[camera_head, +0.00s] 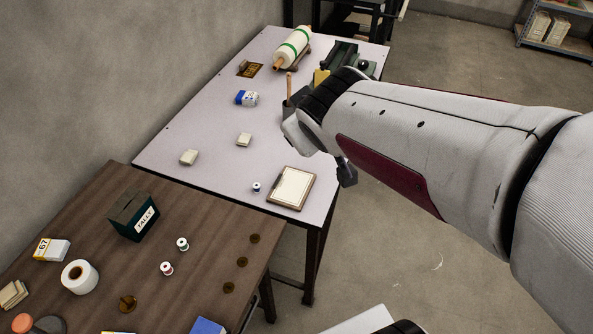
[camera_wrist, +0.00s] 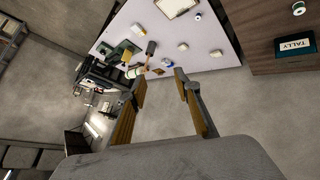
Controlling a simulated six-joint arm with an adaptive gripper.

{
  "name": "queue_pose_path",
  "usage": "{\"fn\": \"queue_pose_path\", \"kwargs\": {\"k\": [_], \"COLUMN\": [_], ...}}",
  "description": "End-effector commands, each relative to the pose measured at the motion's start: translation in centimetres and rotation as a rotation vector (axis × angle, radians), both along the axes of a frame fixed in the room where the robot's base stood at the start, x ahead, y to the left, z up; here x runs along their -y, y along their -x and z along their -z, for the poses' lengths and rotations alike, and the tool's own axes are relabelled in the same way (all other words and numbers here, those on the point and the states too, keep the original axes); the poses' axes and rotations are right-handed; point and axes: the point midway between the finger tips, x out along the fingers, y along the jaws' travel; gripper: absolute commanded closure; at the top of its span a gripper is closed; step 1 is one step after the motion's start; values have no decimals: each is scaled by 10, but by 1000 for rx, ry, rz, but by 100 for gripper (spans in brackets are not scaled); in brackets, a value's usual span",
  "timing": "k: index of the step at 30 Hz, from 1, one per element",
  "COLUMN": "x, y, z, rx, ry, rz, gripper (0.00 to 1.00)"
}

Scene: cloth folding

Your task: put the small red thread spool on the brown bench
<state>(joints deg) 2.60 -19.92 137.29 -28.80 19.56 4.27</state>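A small spool with red thread and white ends (camera_head: 166,268) stands on the brown bench (camera_head: 200,200), apart from my gripper. A similar spool with green thread (camera_head: 182,244) stands just behind it. In the wrist view, my gripper (camera_wrist: 162,82) has its two fingers spread apart with nothing between them. It is over open floor, pointing toward the pale table. In the head view my arm reaches in from the right and its fingers are mostly hidden behind the wrist. The brown bench also shows in the wrist view (camera_wrist: 255,40).
A dark tally box (camera_head: 133,216), a white tape roll (camera_head: 80,277) and several brown discs stand on the bench. The adjoining pale table (camera_head: 215,120) holds a blue spool (camera_head: 256,187), a clipboard (camera_head: 291,188) and a large roll (camera_head: 293,48).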

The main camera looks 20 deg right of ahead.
Motion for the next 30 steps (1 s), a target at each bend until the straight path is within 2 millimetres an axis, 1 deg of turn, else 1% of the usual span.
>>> {"fn": "queue_pose_path", "kwargs": {"k": [1, 5, 8, 9, 15, 18, 21, 24, 30], "x": [-1, -5, -11, -15, -37, -48, -56, -60, -62], "y": [13, 48, 76, 87, 139, 158, 172, 178, 180], "z": [-2, 0, 3, 4, 13, 16, 19, 20, 21], "rx": [-8, -51, -88, -102, -182, -214, -238, -251, -255], "ry": [-20, -83, -139, -162, -278, -324, -356, -373, -377], "rz": [25, 87, 124, 137, 176, 182, 183, 183, 183], "gripper": [68, 68, 68, 68, 68, 68, 68, 68, 68]}}
